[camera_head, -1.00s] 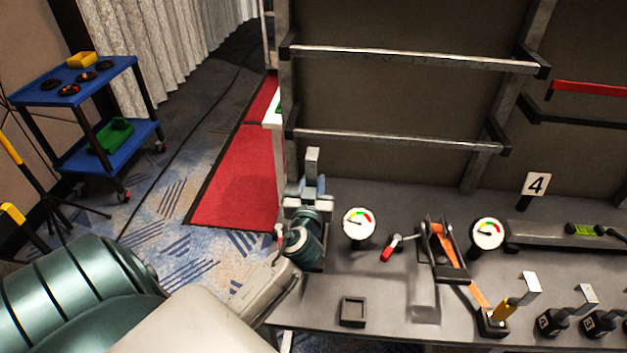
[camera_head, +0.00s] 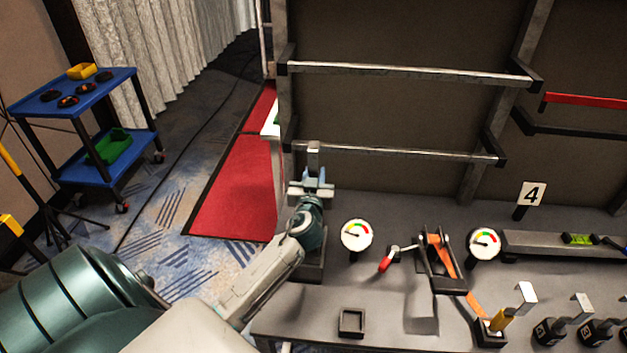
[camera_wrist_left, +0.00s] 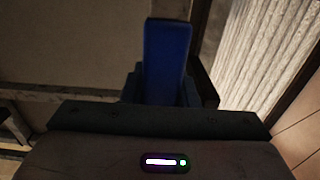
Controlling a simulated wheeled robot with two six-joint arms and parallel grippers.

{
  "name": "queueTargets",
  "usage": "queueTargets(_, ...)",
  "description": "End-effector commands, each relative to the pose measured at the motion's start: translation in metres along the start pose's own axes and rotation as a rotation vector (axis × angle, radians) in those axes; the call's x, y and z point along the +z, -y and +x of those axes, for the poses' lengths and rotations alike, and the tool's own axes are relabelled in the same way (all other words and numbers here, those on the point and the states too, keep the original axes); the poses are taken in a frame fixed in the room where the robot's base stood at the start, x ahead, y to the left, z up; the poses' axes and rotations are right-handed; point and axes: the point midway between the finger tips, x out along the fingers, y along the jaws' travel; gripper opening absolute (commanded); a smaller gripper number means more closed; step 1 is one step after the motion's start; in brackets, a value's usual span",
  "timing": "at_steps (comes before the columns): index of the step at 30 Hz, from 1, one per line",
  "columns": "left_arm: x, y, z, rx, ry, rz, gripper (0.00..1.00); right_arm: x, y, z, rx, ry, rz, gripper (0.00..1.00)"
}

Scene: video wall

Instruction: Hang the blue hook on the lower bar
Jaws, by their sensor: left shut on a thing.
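The lower bar (camera_head: 410,154) is a grey metal rail between two posts of the frame. In the head view my left gripper (camera_head: 312,183) is near this bar's left end. It is shut on the blue hook, which shows blue and upright in the left wrist view (camera_wrist_left: 167,60). In the head view an upright piece above the fingers looks grey and overlaps the bar's left end. I cannot tell whether it touches the bar. The hook's far side is hidden. My right gripper is not in view.
An upper bar (camera_head: 410,74) runs above the lower one. A blue cart (camera_head: 90,130) stands at left.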

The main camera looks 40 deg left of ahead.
Motion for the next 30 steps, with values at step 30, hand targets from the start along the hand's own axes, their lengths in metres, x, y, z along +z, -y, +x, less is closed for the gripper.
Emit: queueTargets(30, 0.018, 0.000, 0.064, 0.000, -0.001, -0.002, 0.00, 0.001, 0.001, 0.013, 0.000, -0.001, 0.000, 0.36)
